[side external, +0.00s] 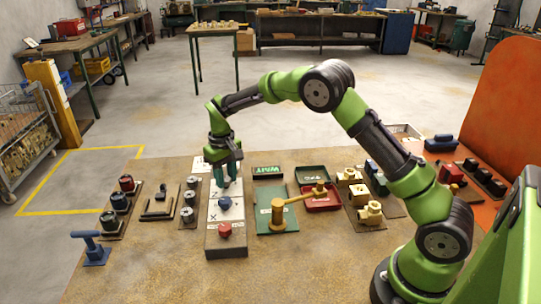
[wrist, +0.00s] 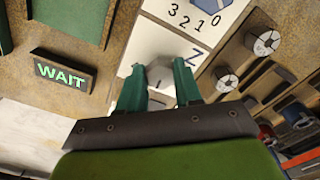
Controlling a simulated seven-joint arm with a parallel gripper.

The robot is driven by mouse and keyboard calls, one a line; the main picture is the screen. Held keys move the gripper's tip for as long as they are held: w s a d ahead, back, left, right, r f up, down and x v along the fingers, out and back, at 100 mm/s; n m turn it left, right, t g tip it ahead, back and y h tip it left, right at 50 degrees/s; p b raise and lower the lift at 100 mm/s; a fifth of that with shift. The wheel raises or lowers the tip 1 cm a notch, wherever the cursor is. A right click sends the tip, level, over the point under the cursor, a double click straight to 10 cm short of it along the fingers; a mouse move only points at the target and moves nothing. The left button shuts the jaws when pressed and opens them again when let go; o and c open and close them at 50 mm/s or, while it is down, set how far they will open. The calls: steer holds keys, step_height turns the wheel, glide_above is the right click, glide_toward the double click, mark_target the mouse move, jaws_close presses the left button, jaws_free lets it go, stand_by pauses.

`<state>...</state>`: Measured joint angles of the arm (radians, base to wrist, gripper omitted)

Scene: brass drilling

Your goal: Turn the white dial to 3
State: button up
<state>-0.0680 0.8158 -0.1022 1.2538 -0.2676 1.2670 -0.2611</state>
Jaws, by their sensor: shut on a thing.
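The white dial (wrist: 160,74) sits on a white panel between the two green fingers of my gripper (wrist: 160,84). The fingers are closed on its sides. In the side view my gripper (side external: 229,181) points down at the far part of the panel block (side external: 227,250) and hides most of the dial. A mark like a Z and a short stroke show near the dial in the wrist view. I cannot read the dial's pointer or setting. A blue dial (side external: 225,203) and a red dial (side external: 225,230) are nearer the camera on the same block.
The digits 3, 2, 1, 0 lie beside the blue dial (wrist: 208,4) in the wrist view. A WAIT sign (wrist: 62,71) stands behind a green plate with a brass handle (side external: 290,205). Grey knobs (side external: 187,214) line a board at left. Bare tabletop lies in front.

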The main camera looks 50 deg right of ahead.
steer(key=m, duration=0.3)
steer(key=shift+a+r+m, duration=0.1)
steer(key=shift+m, duration=0.2)
steer(key=shift+w+m, duration=0.1)
steer(key=shift+m, duration=1.7)
steer(key=o, duration=1)
steer(key=shift+o, duration=0.2)
step_height(320, 180, up, 17)
